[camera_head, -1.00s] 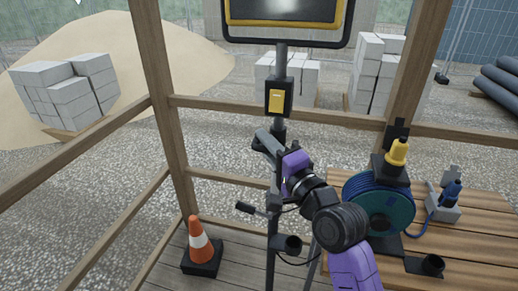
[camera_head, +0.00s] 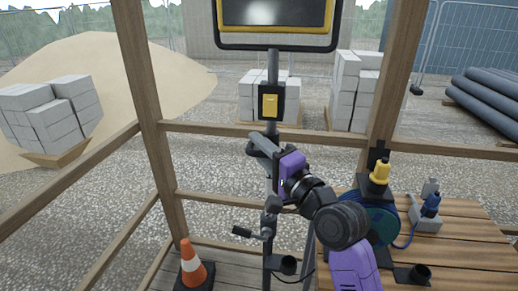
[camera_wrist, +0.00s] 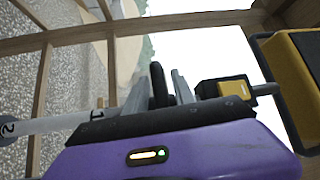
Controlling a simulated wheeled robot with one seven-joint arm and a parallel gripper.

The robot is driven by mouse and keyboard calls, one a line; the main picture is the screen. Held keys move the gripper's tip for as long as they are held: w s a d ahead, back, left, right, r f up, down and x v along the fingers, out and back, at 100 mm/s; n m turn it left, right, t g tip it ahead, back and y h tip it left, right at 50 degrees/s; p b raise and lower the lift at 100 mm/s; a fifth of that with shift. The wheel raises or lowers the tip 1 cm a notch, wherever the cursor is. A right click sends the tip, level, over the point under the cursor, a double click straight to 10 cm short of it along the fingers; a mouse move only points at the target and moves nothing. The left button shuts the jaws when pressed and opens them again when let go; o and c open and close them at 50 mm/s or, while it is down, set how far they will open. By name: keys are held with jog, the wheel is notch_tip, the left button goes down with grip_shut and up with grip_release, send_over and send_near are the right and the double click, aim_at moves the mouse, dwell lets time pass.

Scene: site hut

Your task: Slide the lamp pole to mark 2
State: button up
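The lamp pole (camera_head: 274,68) stands upright, carrying a yellow-framed work lamp (camera_head: 330,14) at the top and a yellow-and-black box (camera_head: 270,103) below it. My gripper (camera_head: 263,146) is at the pole just below this box. In the wrist view its two grey fingers (camera_wrist: 160,90) close on a black handle-like part of the pole. A clamp with a black lever (camera_head: 243,231) sits lower on the pole, below my gripper. Fingertip contact is partly hidden.
A wooden bench (camera_head: 462,238) at right holds a blue cable reel (camera_head: 384,212) with a yellow-topped part and a small blue-and-grey device (camera_head: 428,210). A traffic cone (camera_head: 191,264) stands at lower left. Wooden rails and posts (camera_head: 150,110) frame the opening.

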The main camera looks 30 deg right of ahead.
jog(key=shift+f, duration=0.15)
jog(key=r+b+v, duration=0.1)
jog(key=b+v, duration=0.1)
jog(key=v, duration=0.5)
jog(key=shift+s+f, duration=0.4)
dwell(0.3)
